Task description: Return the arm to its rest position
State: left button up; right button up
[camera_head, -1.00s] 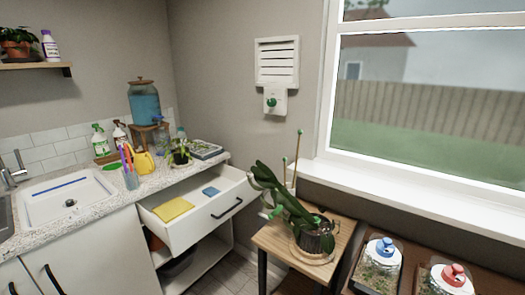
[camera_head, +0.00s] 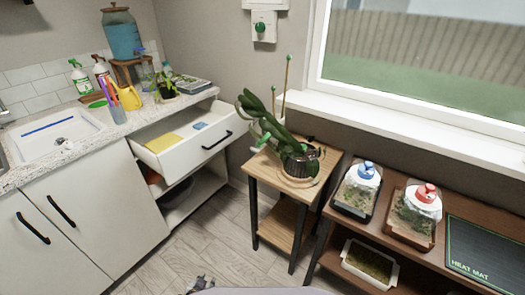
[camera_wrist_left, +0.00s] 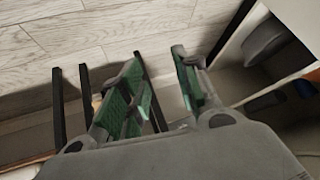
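My left gripper (camera_head: 200,282) shows small at the bottom edge of the head view, low over the wood-look floor. In the left wrist view the same gripper (camera_wrist_left: 165,85) has its two green-padded fingers apart, with nothing between them. Floor planks and dark table legs lie beyond the fingers. My right gripper is in neither view.
An open drawer (camera_head: 184,148) juts from the counter. A small wooden table (camera_head: 266,172) bears a potted plant (camera_head: 278,126). A shelf unit on the right holds two lidded terrariums (camera_head: 357,188) (camera_head: 414,212) and a heat mat (camera_head: 487,252). The floor (camera_head: 208,232) between is clear.

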pick_arm(q)
jog(key=s+f+g+b, duration=0.1)
jog(key=s+f, duration=0.2)
jog(key=f, duration=0.4)
jog(key=shift+s+d, duration=0.25)
jog(key=shift+d, duration=0.2)
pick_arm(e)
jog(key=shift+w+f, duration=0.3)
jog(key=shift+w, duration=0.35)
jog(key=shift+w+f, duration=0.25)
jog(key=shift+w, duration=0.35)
